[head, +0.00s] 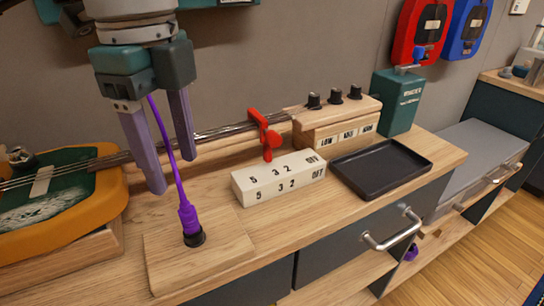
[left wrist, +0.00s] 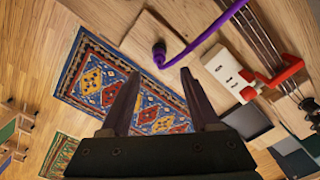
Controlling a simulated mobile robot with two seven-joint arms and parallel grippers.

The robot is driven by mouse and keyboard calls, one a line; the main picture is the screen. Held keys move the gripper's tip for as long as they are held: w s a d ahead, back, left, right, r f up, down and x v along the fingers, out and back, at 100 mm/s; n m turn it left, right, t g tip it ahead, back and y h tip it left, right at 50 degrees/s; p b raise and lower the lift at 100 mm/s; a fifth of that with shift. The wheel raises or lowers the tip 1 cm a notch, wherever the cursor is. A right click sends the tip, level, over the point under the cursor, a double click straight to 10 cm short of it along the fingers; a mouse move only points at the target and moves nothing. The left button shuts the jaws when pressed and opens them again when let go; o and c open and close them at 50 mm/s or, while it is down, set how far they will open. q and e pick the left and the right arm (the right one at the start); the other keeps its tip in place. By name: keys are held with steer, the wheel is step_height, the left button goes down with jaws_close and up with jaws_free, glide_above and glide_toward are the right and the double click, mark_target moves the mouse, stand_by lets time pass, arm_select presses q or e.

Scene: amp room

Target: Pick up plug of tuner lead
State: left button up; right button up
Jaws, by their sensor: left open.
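The purple plug (head: 187,216) of the lead stands upright in a black round holder (head: 195,238) on a flat wooden block (head: 165,262). Its purple cable (head: 168,150) rises from the plug and passes up by the fingers of my left gripper (head: 172,174). That gripper is open, points down and is above the plug, apart from it. In the left wrist view, the plug (left wrist: 159,54) shows just beyond the gap between the open fingertips (left wrist: 160,74), and the cable bends off to the upper right. My right gripper is not in view.
An orange guitar (head: 110,205) lies left, its neck running behind the block. A white switch box (head: 278,178), red crank (head: 267,138), knobbed wooden box (head: 340,122), black tray (head: 382,168) and green winder (head: 398,100) stand to the right. Bare bench lies around the block.

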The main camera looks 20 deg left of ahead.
mark_target(185, 204)
arm_select(q)
step_height(185, 204, down, 4)
steer(key=shift+s+r, duration=0.1)
steer(key=shift+s, duration=0.05)
step_height(185, 204, down, 6)
steer(key=shift+r, duration=0.15)
jaws_close()
stand_by(0.5)
